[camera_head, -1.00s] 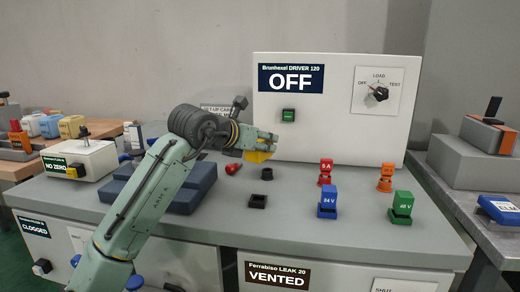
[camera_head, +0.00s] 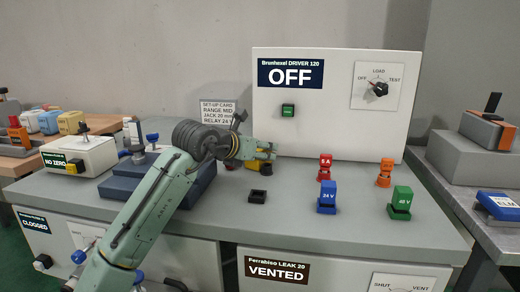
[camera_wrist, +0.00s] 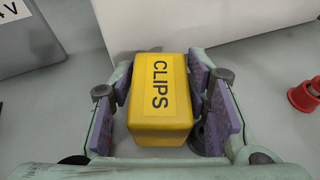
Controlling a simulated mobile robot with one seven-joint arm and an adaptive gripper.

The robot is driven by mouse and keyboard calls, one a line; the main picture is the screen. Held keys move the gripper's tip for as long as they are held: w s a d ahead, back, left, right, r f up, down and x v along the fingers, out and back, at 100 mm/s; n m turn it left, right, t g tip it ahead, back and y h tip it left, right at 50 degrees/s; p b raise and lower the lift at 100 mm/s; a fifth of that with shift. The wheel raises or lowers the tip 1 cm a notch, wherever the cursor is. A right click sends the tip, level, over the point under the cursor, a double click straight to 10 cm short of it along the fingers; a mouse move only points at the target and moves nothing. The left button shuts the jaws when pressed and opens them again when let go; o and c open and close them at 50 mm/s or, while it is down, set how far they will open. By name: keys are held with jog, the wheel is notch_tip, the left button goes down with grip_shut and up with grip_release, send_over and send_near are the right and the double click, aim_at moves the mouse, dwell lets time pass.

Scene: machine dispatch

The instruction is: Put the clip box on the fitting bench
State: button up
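The clip box, yellow with CLIPS on its top, sits between the purple pads of my gripper in the wrist view (camera_wrist: 160,105). My gripper (camera_wrist: 162,100) appears shut on it, one pad along each side. In the head view my gripper (camera_head: 268,151) is over the back middle of the grey bench (camera_head: 300,222), in front of the white driver panel. Only a little yellow of the box shows there, mostly hidden by the fingers. Any gap beneath the box cannot be judged.
Blue (camera_head: 328,196), green (camera_head: 401,203), red (camera_head: 325,167) and orange (camera_head: 385,172) relays stand right of my gripper. A black socket (camera_head: 258,196) lies in front. The driver panel (camera_head: 340,120) rises behind. A wooden table (camera_head: 18,165) is at left, another grey bench (camera_head: 470,200) at right.

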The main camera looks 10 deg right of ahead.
jog(key=shift+o, duration=1.2)
jog(key=shift+r, duration=0.25)
jog(key=b+v, duration=0.1)
jog(key=v, duration=1.1)
jog(key=shift+f, duration=0.1)
jog(key=shift+a, duration=0.1)
